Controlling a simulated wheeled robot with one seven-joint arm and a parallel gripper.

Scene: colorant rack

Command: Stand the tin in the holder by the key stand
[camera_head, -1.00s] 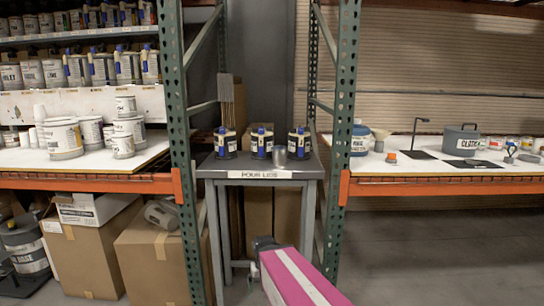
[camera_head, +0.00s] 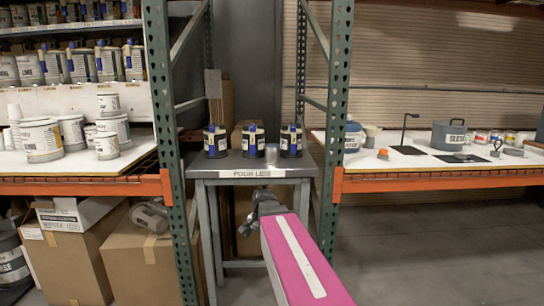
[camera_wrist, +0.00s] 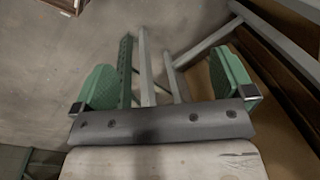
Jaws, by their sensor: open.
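A small plain grey tin (camera_head: 274,158) stands at the front right of the small grey table (camera_head: 222,164). Behind it stand several larger labelled cans with blue straps (camera_head: 253,140). On the right bench a thin black stand with a bent top (camera_head: 405,125) rises from a dark plate. A small upright dark item (camera_head: 497,148) stands further right; I cannot tell which of these is the key stand or the holder. My gripper (camera_head: 265,205) is in front of the table, below its top. The wrist view shows its green pads (camera_wrist: 166,85) wide apart and empty, over floor and table legs.
Green rack posts (camera_head: 333,120) flank the table. The right bench (camera_head: 375,164) carries a lidded grey pot (camera_head: 449,136), an orange-topped item (camera_head: 383,154) and small cans. The left bench holds white tubs (camera_head: 41,142). Cardboard boxes (camera_head: 155,262) stand below; floor at right is clear.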

